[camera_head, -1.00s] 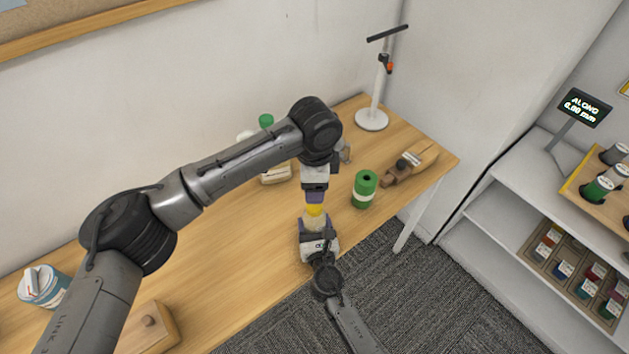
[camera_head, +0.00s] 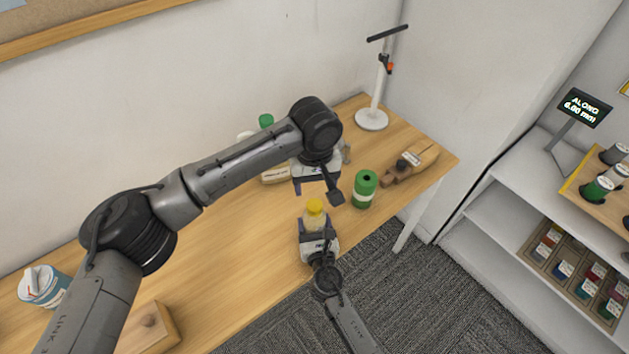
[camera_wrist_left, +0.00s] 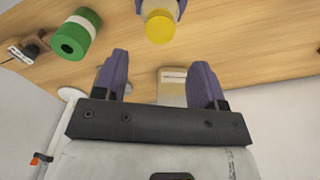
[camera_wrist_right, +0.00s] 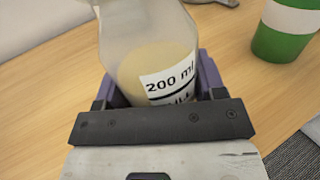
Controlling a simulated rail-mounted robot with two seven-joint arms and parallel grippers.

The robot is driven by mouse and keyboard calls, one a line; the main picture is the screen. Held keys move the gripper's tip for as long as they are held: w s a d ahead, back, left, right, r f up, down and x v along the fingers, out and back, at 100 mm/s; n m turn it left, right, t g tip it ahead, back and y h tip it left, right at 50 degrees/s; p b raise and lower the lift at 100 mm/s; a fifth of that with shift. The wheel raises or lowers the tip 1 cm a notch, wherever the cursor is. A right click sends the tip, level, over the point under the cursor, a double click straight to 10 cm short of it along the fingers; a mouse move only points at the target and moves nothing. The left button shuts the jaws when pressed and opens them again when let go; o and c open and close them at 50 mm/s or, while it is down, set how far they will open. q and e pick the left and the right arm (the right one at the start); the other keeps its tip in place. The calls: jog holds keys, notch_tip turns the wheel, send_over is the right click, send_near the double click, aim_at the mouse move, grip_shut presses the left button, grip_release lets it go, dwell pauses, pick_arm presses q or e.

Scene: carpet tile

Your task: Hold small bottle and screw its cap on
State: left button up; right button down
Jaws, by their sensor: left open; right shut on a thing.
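A small clear bottle (camera_wrist_right: 150,50) with pale yellow contents and a "200 ml" label is upright in my right gripper (camera_head: 318,235), which is shut on its body. In the right wrist view its top is out of frame. A yellow cap (camera_head: 315,206) sits on top of the bottle; it also shows in the left wrist view (camera_wrist_left: 159,27). I cannot tell how tightly it is seated. My left gripper (camera_head: 317,190) is open and empty just above and behind the cap, apart from it. Its purple fingers (camera_wrist_left: 160,80) are spread wide in the left wrist view.
A green cylinder with a pale band (camera_head: 364,190) stands right of the bottle, near the left fingers. A wooden plane-like tool (camera_head: 412,163) and a white stand (camera_head: 371,118) are farther right. A pale block (camera_head: 275,174) lies behind.

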aim_at(314, 204)
pick_arm(q)
jog(key=shift+n, duration=0.5)
jog(key=shift+f, duration=4.05)
